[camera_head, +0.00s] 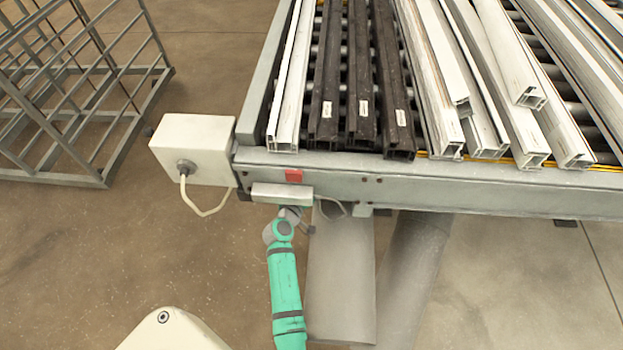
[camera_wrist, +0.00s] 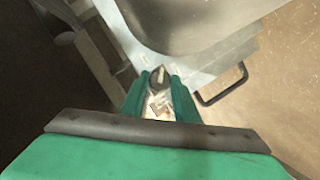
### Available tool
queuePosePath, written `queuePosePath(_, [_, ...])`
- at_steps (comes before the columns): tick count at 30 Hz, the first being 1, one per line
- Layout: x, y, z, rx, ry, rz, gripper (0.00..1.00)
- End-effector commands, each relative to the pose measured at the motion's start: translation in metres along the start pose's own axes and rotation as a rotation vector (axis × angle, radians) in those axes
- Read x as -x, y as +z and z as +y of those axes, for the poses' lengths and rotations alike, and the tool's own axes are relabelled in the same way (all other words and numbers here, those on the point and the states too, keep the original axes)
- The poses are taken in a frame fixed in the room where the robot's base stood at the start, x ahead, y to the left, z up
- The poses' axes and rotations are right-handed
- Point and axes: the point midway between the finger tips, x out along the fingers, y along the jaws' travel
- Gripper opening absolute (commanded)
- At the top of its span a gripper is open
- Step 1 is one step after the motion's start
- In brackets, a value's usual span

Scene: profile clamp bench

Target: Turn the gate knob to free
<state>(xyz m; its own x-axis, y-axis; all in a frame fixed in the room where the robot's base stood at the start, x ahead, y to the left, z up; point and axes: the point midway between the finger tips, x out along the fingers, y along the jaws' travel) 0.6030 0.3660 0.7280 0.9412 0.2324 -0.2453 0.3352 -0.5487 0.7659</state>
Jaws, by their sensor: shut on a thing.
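The gate knob (camera_wrist: 157,79) shows in the wrist view as a small dark round knob with a pale bar across it. It sits on a light panel (camera_wrist: 187,72) with small pale labels around it. The two green fingers of my gripper (camera_wrist: 159,92) stand on either side of the knob and are shut on it. In the head view my green arm reaches up to the grey control box (camera_head: 282,192) on the front of the bench, with my gripper (camera_head: 291,212) just below it. The knob is hidden there. I cannot read the labels or tell which mark the knob points at.
The roller bench (camera_head: 440,185) carries several white and dark brown profiles (camera_head: 362,80). A pale box (camera_head: 195,148) with a cable is at the bench's left corner. A metal rack (camera_head: 80,90) stands far left.

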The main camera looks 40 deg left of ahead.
Motion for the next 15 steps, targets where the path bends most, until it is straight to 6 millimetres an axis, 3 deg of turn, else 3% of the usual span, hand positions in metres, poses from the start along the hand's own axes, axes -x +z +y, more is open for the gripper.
queuePosePath(15, [0.0004,0.0016,-0.0064,0.433,0.175,0.000,0.05])
